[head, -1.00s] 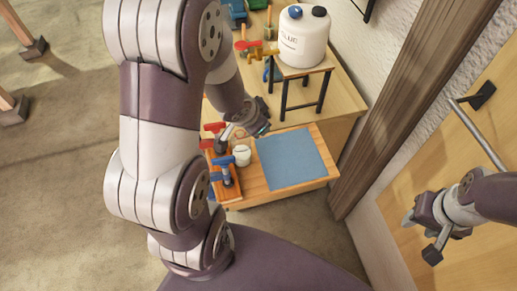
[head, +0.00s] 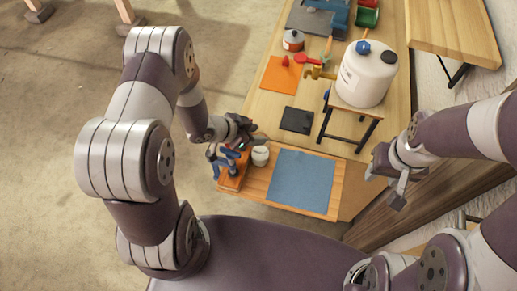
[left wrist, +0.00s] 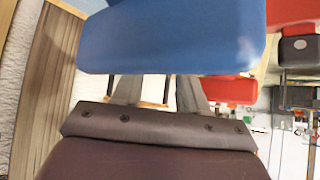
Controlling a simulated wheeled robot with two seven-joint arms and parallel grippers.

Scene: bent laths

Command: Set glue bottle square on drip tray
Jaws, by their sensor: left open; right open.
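A big white glue container (head: 366,74) with a blue and a dark cap stands upright on a small dark-legged stand (head: 352,122); I take it for the glue bottle. A flat black square (head: 296,120), probably the drip tray, lies bare on the bench left of the stand, below a brass tap (head: 318,73). My left gripper (head: 256,139) is open near the blue and red clamps and a small white pot (head: 260,155), short of the black square. A large blue part (left wrist: 170,38) hides its fingertips in the left wrist view. My right gripper (head: 383,184) is open and empty, right of the bench.
A blue mat (head: 301,178) lies on the low wooden board (head: 256,187). An orange square (head: 283,76) and a small round tin (head: 293,40) lie further back on the bench. A green bin (head: 367,15) is at the back. A wooden panel (head: 450,28) is at upper right.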

